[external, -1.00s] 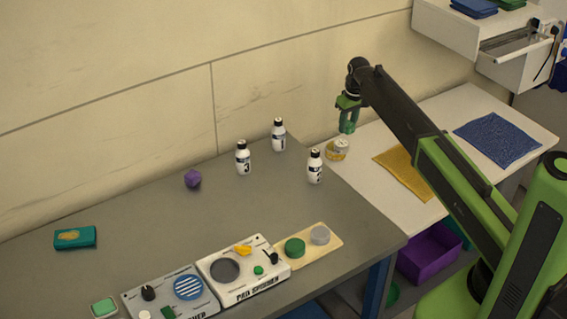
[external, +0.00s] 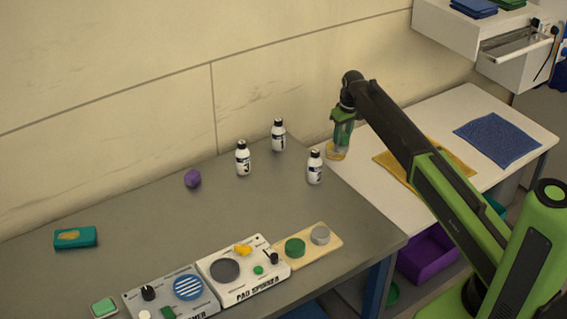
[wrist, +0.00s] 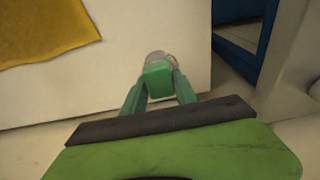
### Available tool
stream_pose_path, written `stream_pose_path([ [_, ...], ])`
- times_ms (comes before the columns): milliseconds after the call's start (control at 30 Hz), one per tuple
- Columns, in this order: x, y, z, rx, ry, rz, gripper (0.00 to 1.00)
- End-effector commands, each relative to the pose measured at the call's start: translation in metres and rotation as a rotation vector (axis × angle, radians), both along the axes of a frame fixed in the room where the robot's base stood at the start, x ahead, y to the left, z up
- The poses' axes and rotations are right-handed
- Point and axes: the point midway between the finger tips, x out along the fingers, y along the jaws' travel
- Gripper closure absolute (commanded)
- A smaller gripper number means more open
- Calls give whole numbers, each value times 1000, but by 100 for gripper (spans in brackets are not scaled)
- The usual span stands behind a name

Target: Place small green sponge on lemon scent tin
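My gripper (external: 342,143) is low over the left end of the white table, right at the lemon scent tin (external: 336,155). The tin is yellowish and mostly hidden behind the gripper. In the wrist view, my gripper (wrist: 159,86) is shut on the small green sponge (wrist: 158,76), a green block between its two fingers. The tin's pale rim (wrist: 157,56) shows just beyond the sponge. The sponge overlaps the tin in this view. I cannot tell whether the two touch.
Bottles 1 (external: 278,135), 2 (external: 315,168) and 3 (external: 242,158) stand on the grey bench left of my gripper. A yellow cloth (external: 395,168) and a blue cloth (external: 490,138) lie on the white table. A purple block (external: 192,178) sits farther left.

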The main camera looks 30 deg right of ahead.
Motion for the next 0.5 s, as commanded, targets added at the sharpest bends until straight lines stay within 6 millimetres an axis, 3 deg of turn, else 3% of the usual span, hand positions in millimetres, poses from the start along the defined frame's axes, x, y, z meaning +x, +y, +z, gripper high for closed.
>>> stream_pose_path([
  [133,0,0,0,0,0,0,45],
  [500,0,0,5,0,0,0,45],
])
